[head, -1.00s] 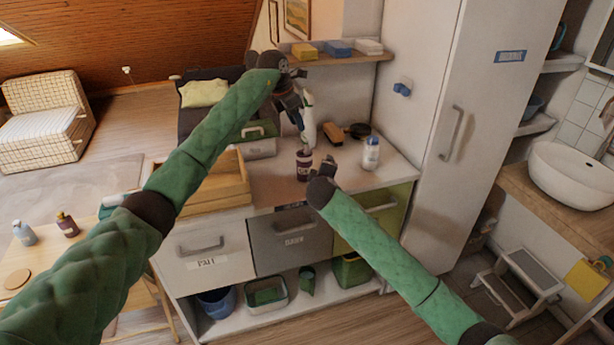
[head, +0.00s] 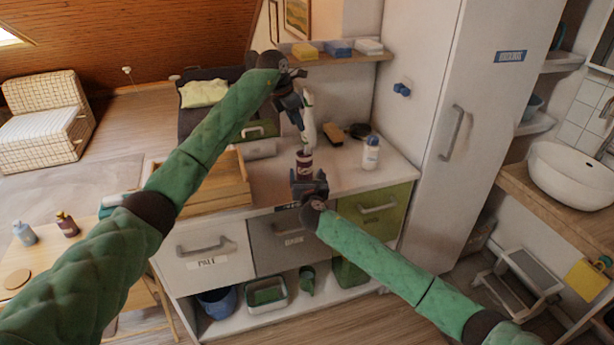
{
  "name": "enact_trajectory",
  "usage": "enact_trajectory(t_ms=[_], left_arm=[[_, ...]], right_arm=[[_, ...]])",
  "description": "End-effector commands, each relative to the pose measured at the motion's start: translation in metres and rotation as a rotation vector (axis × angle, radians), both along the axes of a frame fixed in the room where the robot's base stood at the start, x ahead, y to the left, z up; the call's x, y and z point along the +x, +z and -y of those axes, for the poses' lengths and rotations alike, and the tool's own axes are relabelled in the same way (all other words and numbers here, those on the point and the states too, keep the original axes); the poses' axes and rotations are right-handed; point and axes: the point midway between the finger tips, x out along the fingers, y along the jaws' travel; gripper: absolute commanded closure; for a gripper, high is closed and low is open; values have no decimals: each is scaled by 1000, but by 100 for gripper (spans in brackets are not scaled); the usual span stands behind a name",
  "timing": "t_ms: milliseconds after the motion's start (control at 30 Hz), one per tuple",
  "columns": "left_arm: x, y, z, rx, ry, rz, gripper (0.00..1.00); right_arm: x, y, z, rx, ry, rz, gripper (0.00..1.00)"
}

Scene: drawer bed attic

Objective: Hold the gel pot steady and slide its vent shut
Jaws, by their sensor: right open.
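The gel pot appears to be the small dark maroon pot (head: 304,158) with a pale marking, standing upright on the white counter. Its vent is too small to make out. My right gripper (head: 309,180) is open at the near side of the pot and hides its lower part; I cannot tell whether they touch. My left gripper (head: 299,122) points down above and slightly behind the pot, apart from it. Its fingers are too small and dark to tell whether they are open.
A white bottle (head: 309,125) stands close behind the pot. A white bottle with a blue label (head: 371,153), a wooden brush (head: 333,134) and a wooden tray (head: 213,203) share the counter (head: 345,182). A shelf (head: 345,58) hangs above; a tall cabinet (head: 462,120) stands right.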

Motion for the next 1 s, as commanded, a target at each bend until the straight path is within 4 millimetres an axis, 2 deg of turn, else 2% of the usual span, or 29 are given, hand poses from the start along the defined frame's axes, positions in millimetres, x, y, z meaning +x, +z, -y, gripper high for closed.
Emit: enact_trajectory(t_ms=[267, 700, 1000], left_arm=[[0, 0, 0, 0, 0, 0, 64], [0, 0, 0, 0, 0, 0, 64], [0, 0, 0, 0, 0, 0, 64]], right_arm=[[6, 0, -1, -89, 1, 10, 23], [61, 0, -7, -88, 0, 10, 23], [77, 0, -8, -88, 0, 8, 23]])
